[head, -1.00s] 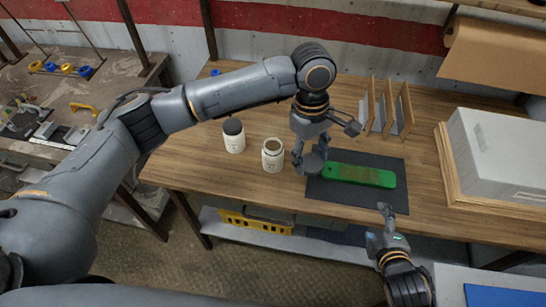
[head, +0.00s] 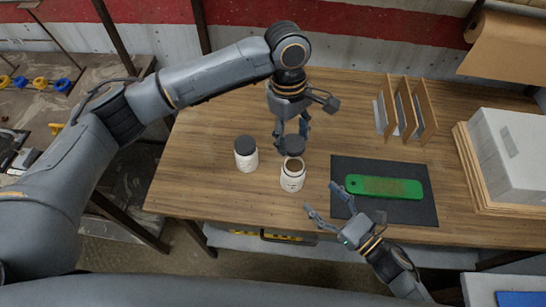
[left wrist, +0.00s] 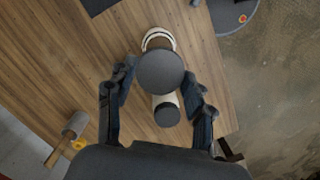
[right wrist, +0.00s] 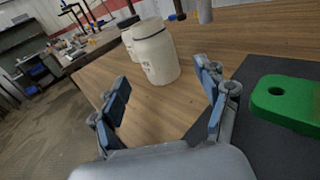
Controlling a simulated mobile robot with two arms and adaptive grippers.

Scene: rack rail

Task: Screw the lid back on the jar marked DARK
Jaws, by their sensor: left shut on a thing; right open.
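An open white jar (head: 291,183) stands upright on the wooden bench, brown inside its mouth. A second white jar (head: 246,160) with a dark lid on stands to its left. Their labels are too small to read. My left gripper (head: 292,138) is shut on a loose dark round lid (head: 293,147), just behind the open jar's mouth in the head view. In the left wrist view the lid (left wrist: 160,72) is between the fingers and partly hides the open jar (left wrist: 158,39). My right gripper (head: 325,199) is open and empty, its fingers pointing toward the open jar (right wrist: 155,55).
A dark mat (head: 383,215) with a green bar (head: 385,187) lies to the right of the jars. A wooden rack (head: 405,110) stands behind it, and a large grey-white box (head: 510,150) stands at the far right. The bench left of the jars is clear.

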